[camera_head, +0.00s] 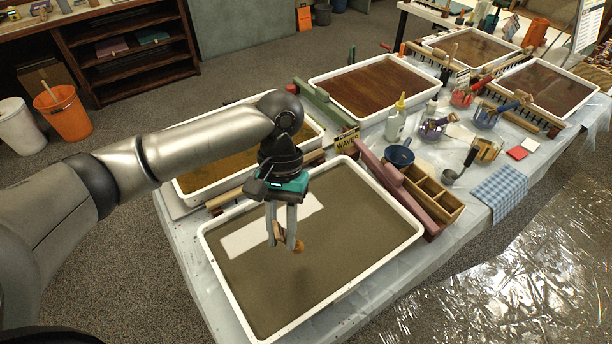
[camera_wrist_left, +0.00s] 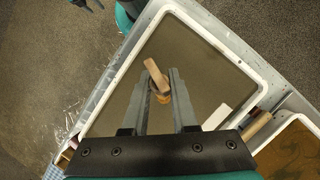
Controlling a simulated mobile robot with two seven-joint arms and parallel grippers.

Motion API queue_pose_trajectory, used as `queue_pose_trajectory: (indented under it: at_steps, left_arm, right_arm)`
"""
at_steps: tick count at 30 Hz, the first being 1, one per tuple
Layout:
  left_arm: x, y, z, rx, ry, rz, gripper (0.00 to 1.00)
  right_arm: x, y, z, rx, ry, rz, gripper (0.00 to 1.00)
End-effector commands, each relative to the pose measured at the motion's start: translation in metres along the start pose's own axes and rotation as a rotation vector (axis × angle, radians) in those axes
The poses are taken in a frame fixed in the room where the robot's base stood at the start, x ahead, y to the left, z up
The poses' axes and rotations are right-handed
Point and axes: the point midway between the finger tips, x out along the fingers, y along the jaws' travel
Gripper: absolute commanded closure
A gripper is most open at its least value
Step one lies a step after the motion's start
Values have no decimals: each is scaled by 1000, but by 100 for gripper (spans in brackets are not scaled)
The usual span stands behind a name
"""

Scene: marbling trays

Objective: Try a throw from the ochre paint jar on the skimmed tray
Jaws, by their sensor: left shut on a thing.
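My left gripper (camera_head: 283,243) is shut on a small brush with a pale wooden handle (camera_wrist_left: 157,73) and an ochre-brown head (camera_head: 298,247). It holds the brush over the near tray (camera_head: 372,289), which has a white rim and a plain grey-brown surface. No ochre spots show on that surface. The brush head seems to hang above the liquid; the exact gap is hard to tell. The ochre paint jar (camera_head: 487,152) stands apart on the table's right side. At the top of the left wrist view, part of my right gripper (camera_wrist_left: 90,4) shows, cut off by the frame.
A tray with ochre-brown liquid (camera_head: 205,181) lies behind the near tray.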

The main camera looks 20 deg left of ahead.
Motion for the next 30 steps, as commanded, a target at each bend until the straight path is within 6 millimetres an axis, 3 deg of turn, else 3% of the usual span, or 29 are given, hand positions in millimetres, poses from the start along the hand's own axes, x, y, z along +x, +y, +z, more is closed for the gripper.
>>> queue_pose_trajectory:
  at_steps: [3, 7, 21, 30]
  left_arm:
    - [5, 6, -4, -60, 13, 24, 100]
    - [-3, 14, -10, -131, 34, 51, 100]
    - [-66, 43, -24, -367, 96, 137, 100]
    - [-83, 52, -30, -447, 117, 162, 100]
  right_arm:
    - [-22, 14, 5, 1, -10, 18, 41]
    - [-48, 14, 7, 1, -18, 18, 41]
    - [-146, -4, -3, 3, -20, -7, 41]
    - [-174, -1, -6, 1, -19, -4, 41]
